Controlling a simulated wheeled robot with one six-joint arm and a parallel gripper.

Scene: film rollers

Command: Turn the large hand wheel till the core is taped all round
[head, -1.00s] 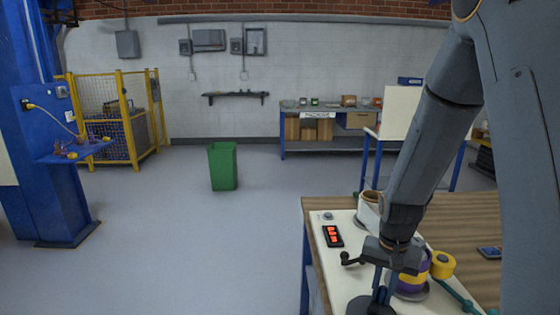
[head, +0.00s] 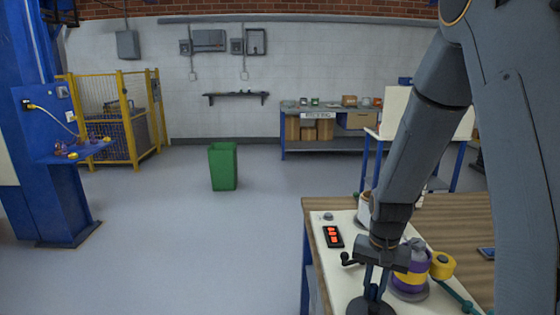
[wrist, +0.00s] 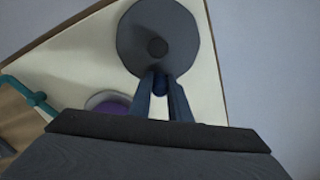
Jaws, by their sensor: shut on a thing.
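The large hand wheel (wrist: 135,40) is a dark grey disc with a round hub, seen from above in the wrist view. In the head view only part of the wheel (head: 371,307) shows at the bottom edge. In the head view my gripper (head: 373,285) points down over the wheel. The core (head: 408,281) stands to the right, with purple and yellow on its visible side. A yellow tape roll (head: 442,266) sits beside it. The core's far side is hidden.
A pale base plate (head: 337,272) lies on the wooden table (head: 460,218). A red-lit display (head: 333,236), a small black crank (head: 351,259) and a teal rod (head: 457,294) are close by. My arm hides part of the table. A green bin (head: 222,166) stands on open floor.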

